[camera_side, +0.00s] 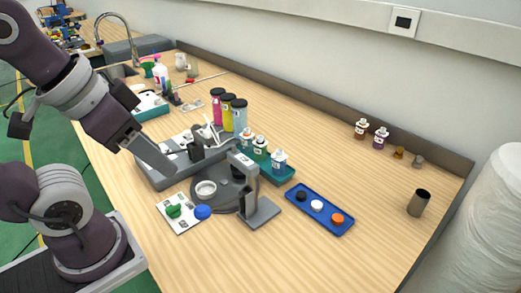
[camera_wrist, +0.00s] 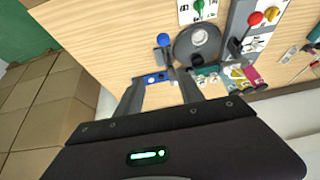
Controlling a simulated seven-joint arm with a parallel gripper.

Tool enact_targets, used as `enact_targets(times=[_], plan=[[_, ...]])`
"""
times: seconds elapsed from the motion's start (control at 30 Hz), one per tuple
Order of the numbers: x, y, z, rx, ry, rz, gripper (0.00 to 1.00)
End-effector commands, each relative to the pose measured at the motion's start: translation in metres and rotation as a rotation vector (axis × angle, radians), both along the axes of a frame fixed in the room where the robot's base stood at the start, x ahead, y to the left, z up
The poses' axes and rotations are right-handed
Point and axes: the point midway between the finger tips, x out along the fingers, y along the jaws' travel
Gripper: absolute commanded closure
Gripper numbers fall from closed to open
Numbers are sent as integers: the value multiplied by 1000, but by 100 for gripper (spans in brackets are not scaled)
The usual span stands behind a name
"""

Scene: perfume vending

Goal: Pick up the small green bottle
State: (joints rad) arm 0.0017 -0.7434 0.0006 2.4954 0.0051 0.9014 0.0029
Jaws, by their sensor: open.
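The small green bottle (camera_side: 260,151) has a white cap and stands upright in a teal tray (camera_side: 287,178), between an orange-brown bottle (camera_side: 248,140) and a blue bottle (camera_side: 279,161). My gripper (camera_side: 165,165) is up and to the left of them in the side view, above the grey station, apart from the bottles. In the wrist view my gripper (camera_wrist: 160,92) shows two spread fingers with nothing between them. The teal tray also shows in the wrist view (camera_wrist: 207,70), just beyond the right finger; the green bottle is too small to make out there.
Tall pink, yellow and blue bottles (camera_side: 228,111) stand behind the tray. A grey stand (camera_side: 258,205) rises in front. A blue tray (camera_side: 335,229) holds three caps. The table's right side is mostly clear.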

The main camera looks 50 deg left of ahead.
Motion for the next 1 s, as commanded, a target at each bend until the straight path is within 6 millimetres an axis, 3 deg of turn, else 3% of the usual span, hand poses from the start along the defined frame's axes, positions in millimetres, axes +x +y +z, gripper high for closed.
enact_targets(times=[0.13, 0.27, 0.37, 0.5, 0.63, 0.8, 1.0], plan=[[34, 17, 4, 129, 108, -113, 55], [103, 47, -6, 380, 291, -328, 55], [161, 66, -31, 591, 440, -503, 55], [240, 84, -80, 903, 645, -751, 55], [296, 87, -128, 1163, 802, -948, 55], [334, 84, -167, 1381, 919, -1098, 55], [344, 99, -180, 1417, 941, -1120, 55]])
